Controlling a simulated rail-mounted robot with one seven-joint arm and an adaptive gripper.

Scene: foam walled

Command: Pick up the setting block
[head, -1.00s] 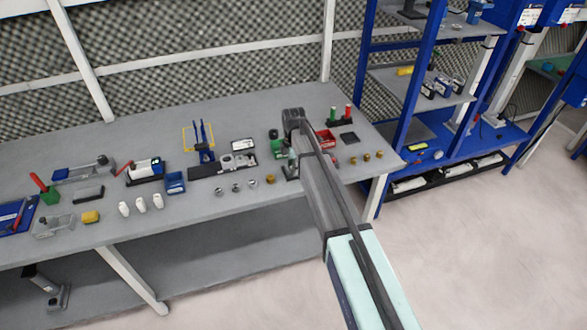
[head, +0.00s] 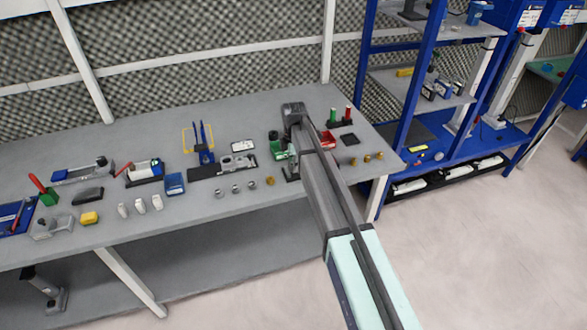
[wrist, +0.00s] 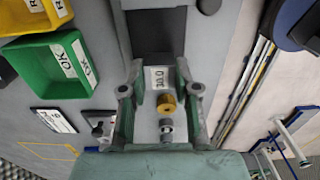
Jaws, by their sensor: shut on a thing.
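The setting block (wrist: 158,79) appears to be the grey piece with a white label reading "10.0" in the middle of the wrist view. It lies between the two green-grey fingers of my gripper (wrist: 161,88), which are shut on it. A dark flat area borders it at the top of the wrist view, and I cannot tell whether it is part of the block or a stand beneath. In the head view my gripper (head: 291,165) is over the right part of the bench, partly hidden by my arm. The block cannot be made out there.
A green bin (wrist: 55,65) marked OK stands close beside the gripper, with a yellow bin (wrist: 30,14) beyond. A red bin (head: 327,139) is right of the arm. A brass ring (head: 270,181) and steel rings (head: 236,188) line the front of the grey bench (head: 225,207).

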